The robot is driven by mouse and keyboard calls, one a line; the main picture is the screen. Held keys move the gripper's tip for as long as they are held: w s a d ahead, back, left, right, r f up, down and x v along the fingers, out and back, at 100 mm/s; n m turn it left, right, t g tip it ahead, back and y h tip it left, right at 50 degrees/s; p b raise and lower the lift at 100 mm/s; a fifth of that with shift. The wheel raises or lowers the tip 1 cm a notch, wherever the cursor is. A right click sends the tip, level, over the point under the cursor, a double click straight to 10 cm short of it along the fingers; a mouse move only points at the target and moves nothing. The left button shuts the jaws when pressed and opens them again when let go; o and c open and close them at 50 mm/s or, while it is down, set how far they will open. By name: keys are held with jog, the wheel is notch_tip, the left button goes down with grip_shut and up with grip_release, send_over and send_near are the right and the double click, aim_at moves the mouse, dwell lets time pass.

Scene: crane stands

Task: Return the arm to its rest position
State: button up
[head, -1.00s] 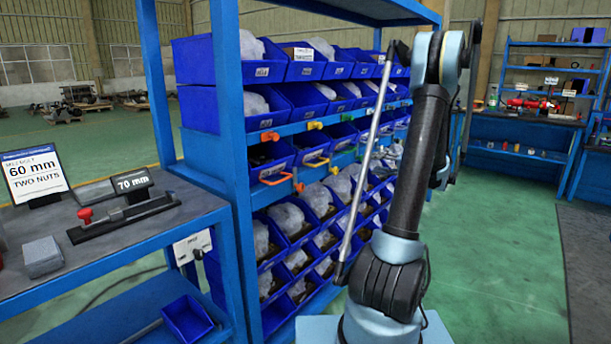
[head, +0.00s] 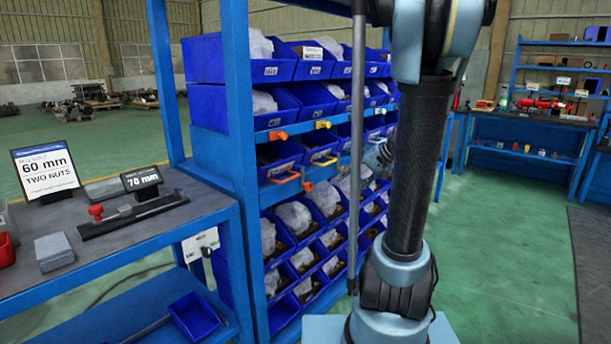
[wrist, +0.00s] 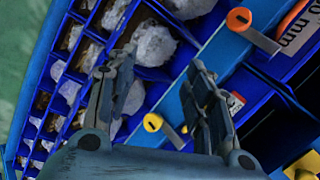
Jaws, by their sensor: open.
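My arm stands upright in front of the shelf in the head view, its lower link vertical and its upper joint at the top edge of the picture. My gripper shows in the wrist view (wrist: 160,90) with its two fingers apart and nothing between them. Beyond the fingers are the blue bin rack (wrist: 190,95) and bins with clear plastic bags (wrist: 152,45). I cannot tell how far the fingertips are from the bins.
The blue bin rack (head: 237,150) stands close behind my arm, with orange and yellow handles (head: 286,178) sticking out. A workbench (head: 110,240) with a 60 mm sign (head: 47,170) is at left. Green floor (head: 500,240) is free at right.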

jog(key=s+d+f+n+g+h, duration=0.1)
jog(key=s+f+h, duration=0.3)
jog(key=s, duration=0.9)
jog(key=s+d+f+n+g+h, duration=0.1)
jog(key=s+f, duration=0.5)
jog(key=s, duration=0.6)
jog(key=shift+s+d+f+n+h, duration=0.3)
jog(key=shift+d+n+h, duration=0.2)
jog(key=shift+h, duration=0.9)
